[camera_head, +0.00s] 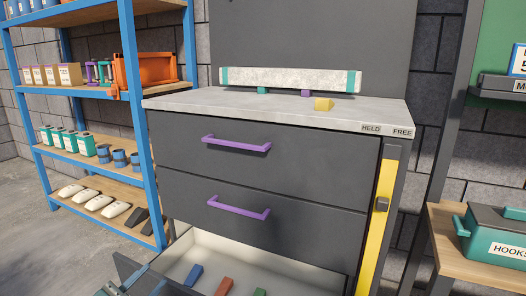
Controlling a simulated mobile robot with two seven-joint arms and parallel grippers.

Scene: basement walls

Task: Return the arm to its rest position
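My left gripper (116,286) shows only in part at the bottom left edge, beside the dark front of the open bottom drawer (180,254). Its fingers are mostly cut off, so I cannot tell whether it is open or touches the drawer. My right gripper is not in view. The pale-lined bottom drawer is pulled out and holds a blue block (193,275), a red block (225,286) and a green block (260,292). Above it, the upper drawer (270,165) and middle drawer (262,212), both with purple handles, are shut.
A blue shelf rack (143,110) stands left. A yellow strip (380,225) runs down the cabinet's right side. A teal box (492,240) sits on a wooden bench at right.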

